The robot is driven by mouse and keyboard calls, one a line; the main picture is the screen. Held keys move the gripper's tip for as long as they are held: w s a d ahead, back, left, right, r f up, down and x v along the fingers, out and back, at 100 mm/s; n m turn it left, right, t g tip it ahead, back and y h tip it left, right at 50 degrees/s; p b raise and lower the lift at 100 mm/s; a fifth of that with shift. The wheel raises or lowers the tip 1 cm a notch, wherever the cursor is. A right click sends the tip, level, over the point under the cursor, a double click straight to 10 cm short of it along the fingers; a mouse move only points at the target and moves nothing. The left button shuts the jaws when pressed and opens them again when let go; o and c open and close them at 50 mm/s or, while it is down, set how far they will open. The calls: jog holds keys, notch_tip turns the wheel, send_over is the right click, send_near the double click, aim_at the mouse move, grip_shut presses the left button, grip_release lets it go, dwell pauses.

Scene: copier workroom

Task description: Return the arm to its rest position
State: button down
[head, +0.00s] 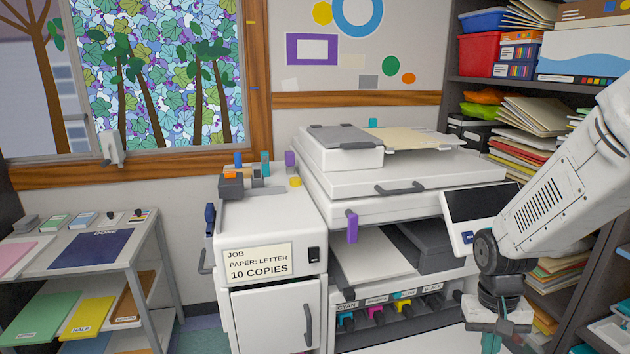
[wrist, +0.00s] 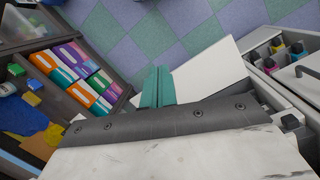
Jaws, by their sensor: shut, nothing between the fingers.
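My arm (head: 560,180) reaches in from the right edge of the head view, in front of the copier (head: 400,185) and the shelves. My gripper (head: 490,342) hangs at its end, low in the picture, to the right of the toner bay. In the wrist view the teal fingers of my gripper (wrist: 157,86) are together, with nothing between them. Patterned floor tiles show beyond them.
The copier's dark control screen (head: 482,208) is just left of my arm. A loaded shelf (head: 545,85) is behind it. A white cabinet (head: 265,260) and side table (head: 90,250) are left. The wrist view shows boxes (wrist: 85,75) and bare floor (wrist: 150,35).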

jog(key=s+a+r+n+t, duration=0.1)
jog(key=s+a+r, duration=0.2)
jog(key=s+r, duration=0.5)
jog(key=s+a+r+n+t, duration=0.1)
jog(key=s+a+r+t, duration=0.1)
jog(key=s+r, duration=0.6)
notch_tip(320, 180, up, 3)
jog(key=shift+a+y, duration=0.4)
jog(key=shift+a, duration=0.4)
